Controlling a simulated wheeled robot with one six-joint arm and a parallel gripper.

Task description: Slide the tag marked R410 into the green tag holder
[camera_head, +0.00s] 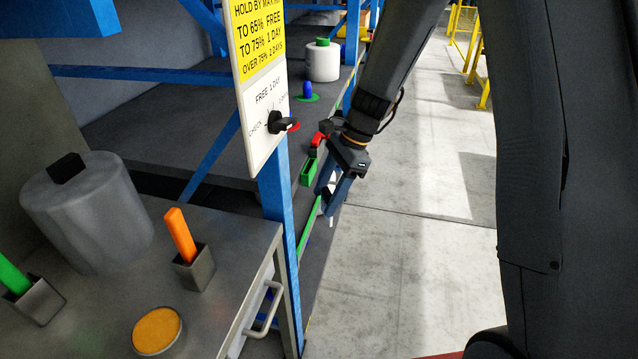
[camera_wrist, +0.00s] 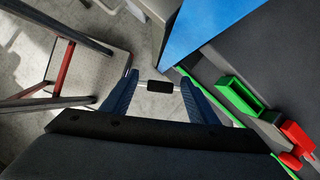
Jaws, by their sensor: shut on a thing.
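My gripper (camera_head: 328,203) hangs at the front edge of the rack shelf. In the wrist view its blue fingers (camera_wrist: 159,82) are shut on a small, thin white tag (camera_wrist: 158,87) with a dark block on it. No marking on it can be read. In the head view a bit of white tag (camera_head: 332,217) shows below the fingertips. The green tag holder (camera_head: 308,171) is an open box at the shelf edge, up and left of the fingertips. In the wrist view it lies right of the fingers (camera_wrist: 241,96), apart from the tag.
A red holder (camera_head: 318,139) sits beyond the green one. A blue rack post (camera_head: 277,240) with a sign board (camera_head: 262,150) stands left of my gripper. A metal bench (camera_head: 225,235) with a grey cylinder (camera_head: 88,215) is at the left. The aisle floor (camera_head: 410,250) is clear at right.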

